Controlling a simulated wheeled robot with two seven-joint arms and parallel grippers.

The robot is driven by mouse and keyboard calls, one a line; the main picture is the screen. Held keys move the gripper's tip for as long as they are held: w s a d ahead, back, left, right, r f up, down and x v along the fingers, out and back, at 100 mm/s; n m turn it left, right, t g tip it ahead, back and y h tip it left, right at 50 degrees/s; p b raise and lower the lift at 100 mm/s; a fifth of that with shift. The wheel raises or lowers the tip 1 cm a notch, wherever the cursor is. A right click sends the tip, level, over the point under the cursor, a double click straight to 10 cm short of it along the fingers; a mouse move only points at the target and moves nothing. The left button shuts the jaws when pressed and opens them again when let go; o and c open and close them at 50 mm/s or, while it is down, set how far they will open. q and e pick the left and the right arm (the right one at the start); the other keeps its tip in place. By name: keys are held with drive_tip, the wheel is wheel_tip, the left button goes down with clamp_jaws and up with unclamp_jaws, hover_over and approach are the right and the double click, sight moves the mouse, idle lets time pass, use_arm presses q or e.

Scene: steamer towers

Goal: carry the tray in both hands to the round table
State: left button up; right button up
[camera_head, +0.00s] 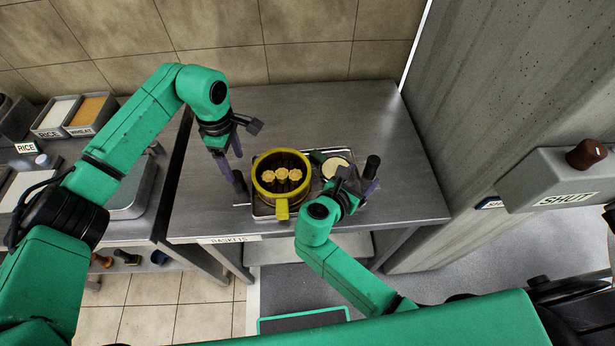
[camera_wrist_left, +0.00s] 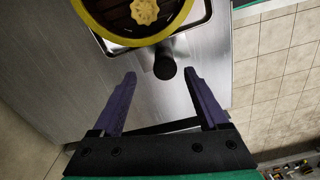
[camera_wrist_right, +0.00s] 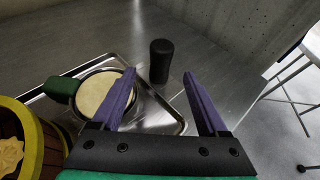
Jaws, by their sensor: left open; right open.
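The metal tray (camera_head: 262,211) lies on the steel table and carries a yellow-rimmed steamer basket (camera_head: 283,203) and a pale round dish with a green side grip (camera_head: 336,167). Black upright handles stand at its left end (camera_head: 240,184) and right end (camera_head: 372,167). My left gripper (camera_head: 231,156) is open by the left handle; in the left wrist view that handle (camera_wrist_left: 165,64) shows just beyond and between the fingertips. My right gripper (camera_head: 356,187) is open by the right handle, which also shows ahead of its fingertips in the right wrist view (camera_wrist_right: 161,61). No round table is clearly seen.
The steel table (camera_head: 390,120) is bare behind and right of the tray. A concrete pillar (camera_head: 450,120) with a box marked SHUT (camera_head: 560,180) stands at the right. Rice and wheat bins (camera_head: 75,115) are at the left. A thin-legged pale surface (camera_wrist_right: 314,45) is partly visible right.

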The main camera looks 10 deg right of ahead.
sight(239, 181)
use_arm(q)
drive_tip(key=f, duration=0.3)
drive_tip(key=s+f, duration=0.1)
drive_tip(key=f, duration=0.1)
drive_tip(key=shift+a, duration=0.35)
use_arm(e)
drive_tip(key=x, duration=0.4)
drive_tip(key=shift+d+r, duration=0.1)
use_arm(q)
drive_tip(key=f, duration=0.3)
drive_tip(key=shift+w+d+f, duration=0.2)
drive_tip(key=shift+w, duration=0.1)
use_arm(e)
drive_tip(key=x, duration=0.4)
use_arm(q)
drive_tip(key=shift+s+a+r, duration=0.1)
drive_tip(key=shift+s, duration=0.05)
use_arm(e)
drive_tip(key=shift+s, duration=0.15)
use_arm(q)
drive_tip(key=shift+c, duration=1.3)
use_arm(e)
drive_tip(key=shift+c, duration=1.3)
use_arm(q)
clamp_jaws()
use_arm(e)
clamp_jaws()
